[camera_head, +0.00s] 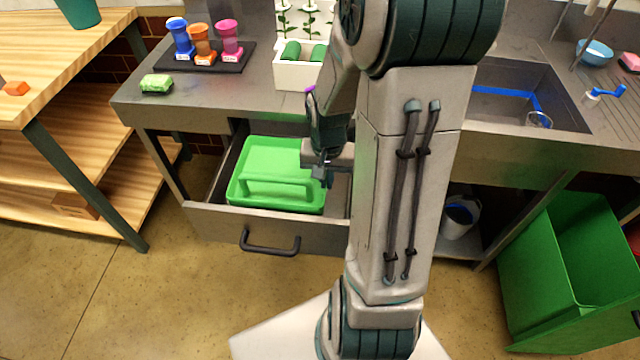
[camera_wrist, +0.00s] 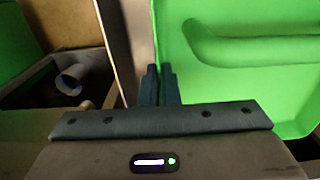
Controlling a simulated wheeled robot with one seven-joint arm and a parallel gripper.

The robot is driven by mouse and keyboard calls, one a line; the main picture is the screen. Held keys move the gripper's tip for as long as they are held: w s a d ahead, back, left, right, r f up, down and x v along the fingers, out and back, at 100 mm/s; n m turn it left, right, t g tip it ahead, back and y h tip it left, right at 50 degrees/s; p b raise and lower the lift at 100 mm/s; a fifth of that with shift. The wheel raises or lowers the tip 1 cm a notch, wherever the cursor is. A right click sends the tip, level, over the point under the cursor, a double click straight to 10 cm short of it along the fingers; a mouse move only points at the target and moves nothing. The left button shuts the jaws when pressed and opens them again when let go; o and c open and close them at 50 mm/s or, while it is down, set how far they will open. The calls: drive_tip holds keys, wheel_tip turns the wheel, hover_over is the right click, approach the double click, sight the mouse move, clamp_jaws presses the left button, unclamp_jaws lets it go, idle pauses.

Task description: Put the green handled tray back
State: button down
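The green handled tray (camera_head: 277,160), with a bar handle across it, sits inside the open drawer (camera_head: 222,222) under the counter. It looks roughly level; whether it rests on the drawer floor is hidden. My gripper (camera_head: 323,172) is at the tray's right rim in the head view. In the wrist view the tray (camera_wrist: 215,85) fills the right side, and my gripper's fingers (camera_wrist: 159,82) are close together, one each side of its rim. The fingers look shut on that rim, though the contact is partly hidden.
The drawer's front handle (camera_head: 270,243) faces me. On the counter are a black stand (camera_head: 205,62) with coloured cups, a white planter box (camera_head: 297,76) and a green sponge-like block (camera_head: 156,83). A green bin (camera_head: 560,270) stands at the right, a wooden table (camera_head: 70,50) at the left.

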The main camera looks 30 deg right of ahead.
hover_over(328, 195)
drive_tip(key=s+a, duration=0.2)
drive_tip(key=s, duration=0.1)
wheel_tip(328, 195, down, 7)
drive_tip(key=shift+s+a+r+b, duration=0.15)
drive_tip(key=shift+b, duration=0.25)
drive_tip(key=shift+w+d, duration=0.2)
drive_tip(key=shift+w, duration=0.15)
drive_tip(key=w+d, duration=0.1)
drive_tip(key=w, duration=0.1)
drive_tip(key=shift+w+d+f+p, duration=0.3)
drive_tip(key=shift+d+f, duration=0.1)
drive_tip(key=shift+f, duration=0.2)
drive_tip(key=shift+f, duration=0.1)
drive_tip(key=c, duration=1.7)
unclamp_jaws()
